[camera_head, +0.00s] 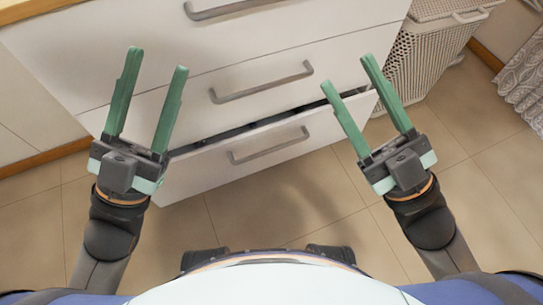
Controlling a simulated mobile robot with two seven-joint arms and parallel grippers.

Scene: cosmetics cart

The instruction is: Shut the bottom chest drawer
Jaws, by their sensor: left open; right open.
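The white chest (160,45) stands in front of me. Its bottom drawer (215,168) is pulled out a little, with a dark gap along its top edge. The drawer has a grey bar handle (268,148). My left gripper (156,72) is open and empty, above the left end of the bottom drawer and covering part of it. My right gripper (346,72) is open and empty, above the drawer's right end. I cannot tell whether either gripper touches the chest. The drawer's inside is mostly hidden.
The middle drawer with its handle (262,84) and the top drawer with its handle (230,8) look shut. A light wicker basket (432,50) stands right of the chest. A patterned curtain (520,75) hangs at the far right. The tiled floor (300,205) before the chest is clear.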

